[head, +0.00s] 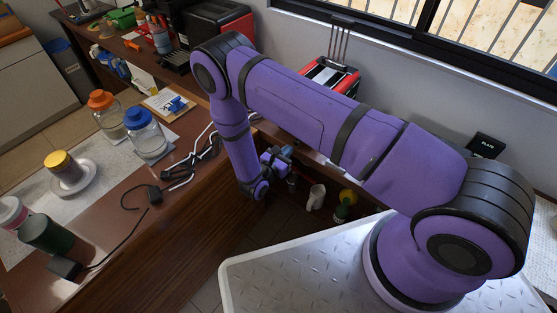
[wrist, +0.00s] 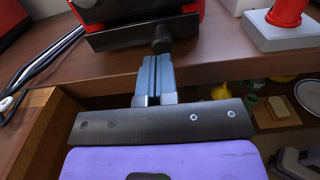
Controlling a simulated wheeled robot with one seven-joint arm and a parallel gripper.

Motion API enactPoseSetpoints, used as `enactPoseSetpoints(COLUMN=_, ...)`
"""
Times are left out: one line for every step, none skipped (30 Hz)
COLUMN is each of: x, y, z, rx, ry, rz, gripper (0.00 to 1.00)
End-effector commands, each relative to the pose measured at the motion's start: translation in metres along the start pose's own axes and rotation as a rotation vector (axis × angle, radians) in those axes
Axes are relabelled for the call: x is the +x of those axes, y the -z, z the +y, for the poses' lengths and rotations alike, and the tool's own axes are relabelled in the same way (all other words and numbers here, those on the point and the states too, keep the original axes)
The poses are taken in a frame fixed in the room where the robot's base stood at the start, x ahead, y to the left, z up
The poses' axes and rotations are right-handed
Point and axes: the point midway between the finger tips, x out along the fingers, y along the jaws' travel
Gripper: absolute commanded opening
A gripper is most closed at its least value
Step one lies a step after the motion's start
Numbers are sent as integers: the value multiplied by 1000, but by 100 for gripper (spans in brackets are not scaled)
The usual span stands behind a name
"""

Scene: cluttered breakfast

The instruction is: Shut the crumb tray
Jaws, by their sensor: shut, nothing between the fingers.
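A red and black appliance, seemingly the toaster (head: 348,82), stands by the wall behind my arm in the head view. In the wrist view its red body (wrist: 120,8) shows at the top. A black front bar with a round dark knob, seemingly the crumb tray (wrist: 115,40), juts from it over the brown counter edge. My gripper (wrist: 156,58) has its blue-grey fingers shut together, with nothing between them. Their tips are right at the knob; whether they touch it I cannot tell. In the head view my gripper (head: 276,158) hangs beside the counter, and my arm hides the tray.
Grey cables (wrist: 35,78) lie left of the appliance. A white block with a red top (wrist: 275,30) stands to the right. A lower shelf holds a plate (wrist: 308,95) and other items. Jars (head: 148,135) and cables crowd the left counter.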

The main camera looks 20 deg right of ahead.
Motion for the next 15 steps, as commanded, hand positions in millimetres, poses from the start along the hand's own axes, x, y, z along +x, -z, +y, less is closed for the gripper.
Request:
enactPoseSetpoints(x=7, y=0, z=0, rx=0, ry=1, rz=0, gripper=0)
enactPoseSetpoints(x=10, y=0, z=0, rx=0, ry=2, rz=0, gripper=0)
enactPoseSetpoints(x=14, y=0, z=0, rx=0, ry=2, rz=0, gripper=0)
enactPoseSetpoints(x=16, y=0, z=0, rx=0, ry=1, rz=0, gripper=0)
enactPoseSetpoints(x=18, y=0, z=0, rx=0, ry=0, rz=1, gripper=0)
enactPoseSetpoints(x=20, y=0, z=0, rx=0, ry=0, rz=1, gripper=0)
enactPoseSetpoints(x=21, y=0, z=0, rx=0, ry=0, rz=1, gripper=0)
enactPoseSetpoints(x=22, y=0, z=0, rx=0, ry=0, rz=1, gripper=0)
enactPoseSetpoints(x=23, y=0, z=0, rx=0, ry=0, rz=1, gripper=0)
enactPoseSetpoints(x=23, y=0, z=0, rx=0, ry=0, rz=1, gripper=0)
enactPoseSetpoints(x=23, y=0, z=0, rx=0, ry=0, rz=1, gripper=0)
enactPoseSetpoints(x=23, y=0, z=0, rx=0, ry=0, rz=1, gripper=0)
enactPoseSetpoints(x=23, y=0, z=0, rx=0, ry=0, rz=0, gripper=0)
enactPoseSetpoints(x=23, y=0, z=0, rx=0, ry=0, rz=1, gripper=0)
enactPoseSetpoints(x=23, y=0, z=0, rx=0, ry=-1, rz=1, gripper=0)
